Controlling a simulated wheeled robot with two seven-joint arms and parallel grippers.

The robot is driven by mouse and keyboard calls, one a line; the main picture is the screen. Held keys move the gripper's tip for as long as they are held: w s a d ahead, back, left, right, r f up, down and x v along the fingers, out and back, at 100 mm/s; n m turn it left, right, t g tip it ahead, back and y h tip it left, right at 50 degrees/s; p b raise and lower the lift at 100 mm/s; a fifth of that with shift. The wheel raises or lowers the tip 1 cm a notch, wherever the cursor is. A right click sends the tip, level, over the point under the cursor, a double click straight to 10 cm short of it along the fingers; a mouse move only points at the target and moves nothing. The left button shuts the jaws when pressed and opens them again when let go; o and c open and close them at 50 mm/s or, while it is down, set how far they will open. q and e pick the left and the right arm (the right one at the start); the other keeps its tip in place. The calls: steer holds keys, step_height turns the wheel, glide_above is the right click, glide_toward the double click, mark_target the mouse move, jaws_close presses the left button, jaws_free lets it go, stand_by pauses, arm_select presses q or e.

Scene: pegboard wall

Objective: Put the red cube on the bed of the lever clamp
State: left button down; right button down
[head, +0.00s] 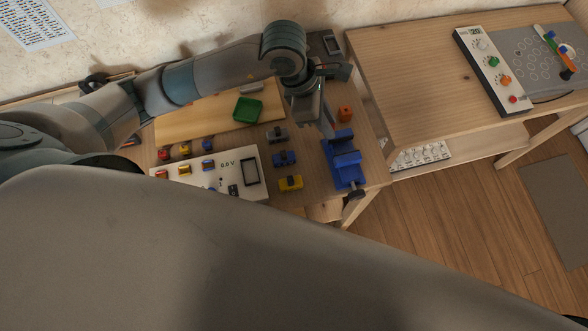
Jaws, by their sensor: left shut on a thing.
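My left gripper (325,128) points down over the right part of the workbench. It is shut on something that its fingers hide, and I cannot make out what. A small orange-red cube (345,115) shows just right of the fingers; it looks like the red cube. A blue clamp-like device (346,166) with a dark knob stands at the bench's right edge, close in front of the fingertips. It may be the lever clamp, but I cannot make out a lever. I cannot tell whether the fingertips touch it. My right gripper is not in view.
Left of the blue device are small grey (278,135), blue (284,158) and yellow (290,183) pieces. A second wooden table (425,85) carries a control panel (493,70).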

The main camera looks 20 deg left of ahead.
arm_select(q)
steer(key=a+r+m+g+y, duration=0.4)
steer(key=a+r+m, duration=0.7)
steer(key=m, duration=1)
steer(key=shift+w+a+g+b, duration=0.3)
steer(key=shift+a+g, duration=0.6)
steer(key=shift+a, duration=0.45)
steer(key=shift+s+a, duration=0.1)
steer(key=shift+a, duration=0.05)
